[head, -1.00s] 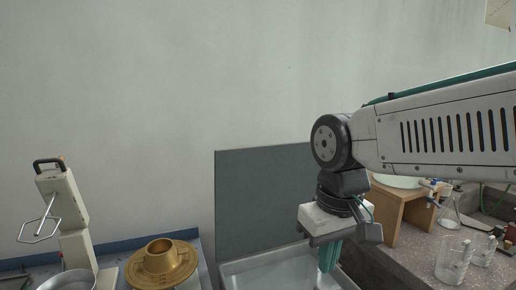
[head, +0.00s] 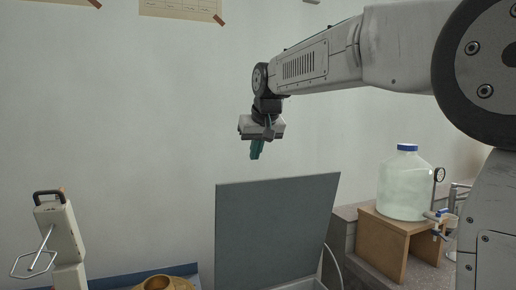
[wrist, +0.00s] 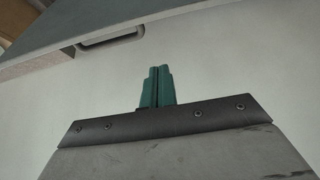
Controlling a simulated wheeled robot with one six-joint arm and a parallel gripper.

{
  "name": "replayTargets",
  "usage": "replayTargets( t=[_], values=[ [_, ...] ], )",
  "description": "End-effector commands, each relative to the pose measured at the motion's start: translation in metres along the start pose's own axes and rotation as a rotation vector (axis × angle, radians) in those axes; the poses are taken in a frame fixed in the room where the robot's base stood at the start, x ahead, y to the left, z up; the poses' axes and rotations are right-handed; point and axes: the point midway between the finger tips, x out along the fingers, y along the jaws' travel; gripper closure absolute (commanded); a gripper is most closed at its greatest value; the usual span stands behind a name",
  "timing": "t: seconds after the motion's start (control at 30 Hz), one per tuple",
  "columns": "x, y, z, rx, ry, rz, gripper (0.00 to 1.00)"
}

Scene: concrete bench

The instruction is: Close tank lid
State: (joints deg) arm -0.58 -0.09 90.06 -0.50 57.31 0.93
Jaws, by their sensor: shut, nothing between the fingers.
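The tank lid (head: 275,232) is a flat grey panel standing open, nearly upright, in the lower middle of the head view. The tank body is mostly below the head picture. My gripper (head: 256,150) is above the lid's top edge, apart from it, with its teal fingers pointing down. In the wrist view the teal fingers (wrist: 156,87) are pressed together with nothing between them.
A glass carboy with a blue cap (head: 404,182) stands on a wooden stand (head: 388,240) at the right. A white device with a black handle (head: 57,228) and a brass flanged part (head: 160,283) are at the lower left.

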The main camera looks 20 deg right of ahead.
Motion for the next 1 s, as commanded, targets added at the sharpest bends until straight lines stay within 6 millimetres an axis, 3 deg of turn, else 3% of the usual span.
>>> replayTargets(
  t=[0.27,0.33,0.53,1.0],
  values=[
    [0.061,0.0,0.001,0.0,-0.004,0.0,1.0],
    [0.05,0.0,0.014,0.0,0.001,0.0,1.0],
    [0.044,0.0,0.034,0.0,0.0,0.0,1.0],
    [0.043,-0.001,0.039,-0.001,0.0,-0.001,1.0]
  ],
)
